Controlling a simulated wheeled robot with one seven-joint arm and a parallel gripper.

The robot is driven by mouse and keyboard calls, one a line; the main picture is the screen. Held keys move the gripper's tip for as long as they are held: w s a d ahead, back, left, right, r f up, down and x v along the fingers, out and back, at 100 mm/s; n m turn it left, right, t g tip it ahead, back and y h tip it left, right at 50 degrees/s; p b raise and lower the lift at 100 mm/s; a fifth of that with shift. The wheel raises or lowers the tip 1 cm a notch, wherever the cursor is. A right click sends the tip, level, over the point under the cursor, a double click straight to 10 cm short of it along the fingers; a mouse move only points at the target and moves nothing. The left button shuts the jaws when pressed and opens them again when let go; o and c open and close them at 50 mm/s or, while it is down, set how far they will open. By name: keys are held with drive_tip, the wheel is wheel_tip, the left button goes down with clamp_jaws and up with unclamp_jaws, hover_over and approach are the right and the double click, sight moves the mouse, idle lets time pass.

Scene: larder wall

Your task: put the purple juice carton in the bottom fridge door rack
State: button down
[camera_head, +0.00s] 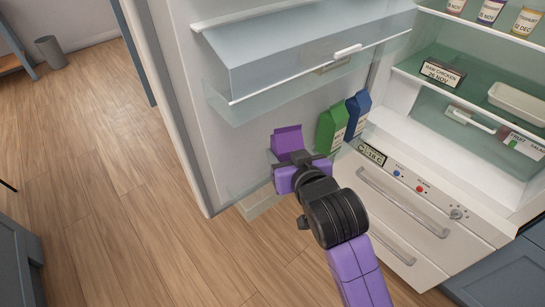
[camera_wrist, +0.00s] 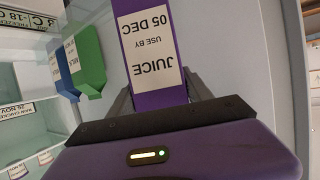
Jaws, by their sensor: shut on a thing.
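The purple juice carton (camera_head: 287,141) is at the left end of the bottom fridge door rack (camera_head: 250,180), beside the green carton. In the wrist view the juice carton (camera_wrist: 148,45) has a white label reading JUICE, USE BY 05 DEC. My gripper (camera_head: 293,160) is shut on the juice carton, and its fingers show on both sides of it in the wrist view (camera_wrist: 158,98). My gripper hides the carton's lower part in the head view. I cannot tell whether its base touches the rack floor.
A green carton (camera_head: 331,128) and a blue carton (camera_head: 357,112) stand to the right in the same rack. A clear covered door compartment (camera_head: 300,55) is above. The fridge drawers (camera_head: 400,205) and shelves are at right. Wooden floor (camera_head: 110,170) is open at left.

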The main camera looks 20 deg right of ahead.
drive_tip(key=w, duration=0.1)
drive_tip(key=w+a, duration=0.1)
drive_tip(key=w, duration=0.3)
drive_tip(key=shift+a+r, duration=0.2)
drive_tip(key=shift+r, duration=0.05)
wheel_tip(320, 180, down, 7)
drive_tip(key=p, duration=0.1)
drive_tip(key=shift+w, duration=0.2)
drive_tip(key=shift+f, duration=0.25)
drive_tip(key=c, duration=0.7)
unclamp_jaws()
drive_tip(key=shift+f, duration=0.1)
